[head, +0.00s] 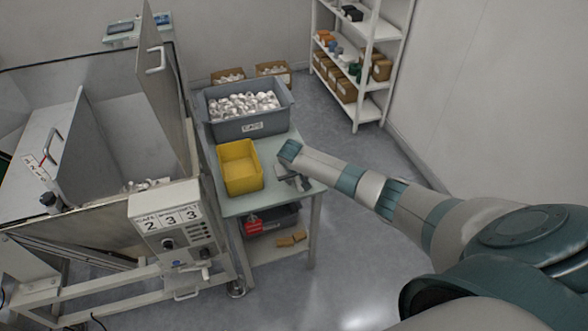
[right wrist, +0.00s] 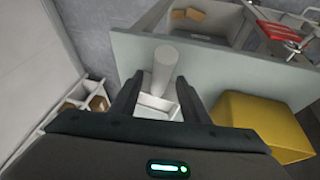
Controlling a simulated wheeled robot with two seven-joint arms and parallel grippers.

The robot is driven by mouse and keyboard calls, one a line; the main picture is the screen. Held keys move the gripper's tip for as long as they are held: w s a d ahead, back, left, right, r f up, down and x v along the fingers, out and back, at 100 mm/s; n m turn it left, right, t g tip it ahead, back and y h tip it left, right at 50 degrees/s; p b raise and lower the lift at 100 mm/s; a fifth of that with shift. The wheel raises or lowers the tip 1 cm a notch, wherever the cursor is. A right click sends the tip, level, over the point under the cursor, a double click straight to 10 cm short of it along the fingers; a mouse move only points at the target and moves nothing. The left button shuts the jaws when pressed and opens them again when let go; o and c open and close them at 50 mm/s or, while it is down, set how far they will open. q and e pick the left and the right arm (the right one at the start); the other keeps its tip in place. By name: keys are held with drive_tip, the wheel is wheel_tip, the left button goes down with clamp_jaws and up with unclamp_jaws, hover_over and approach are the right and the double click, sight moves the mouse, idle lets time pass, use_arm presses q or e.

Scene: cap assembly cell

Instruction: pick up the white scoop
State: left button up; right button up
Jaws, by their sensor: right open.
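The white scoop (right wrist: 164,72) shows in the right wrist view, with a round pale handle and a box-like white part behind it. My right gripper (right wrist: 159,98) is open, with one dark finger on each side of the scoop. The frames do not show whether the fingers touch it. In the head view my right gripper (head: 293,181) is at the right edge of the green-grey table (head: 236,206), beside the yellow bin (head: 240,168). The scoop is mostly hidden there by my gripper and arm. My left gripper is not in view.
A grey tote (head: 232,130) full of white caps stands at the table's back. A dark bin (head: 275,222) and a red object (head: 252,226) are on the shelf below. A machine with a control panel (head: 175,228) stands left. Floor right of the table is clear.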

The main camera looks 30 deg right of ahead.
drive_tip(key=shift+x, duration=1)
clamp_jaws()
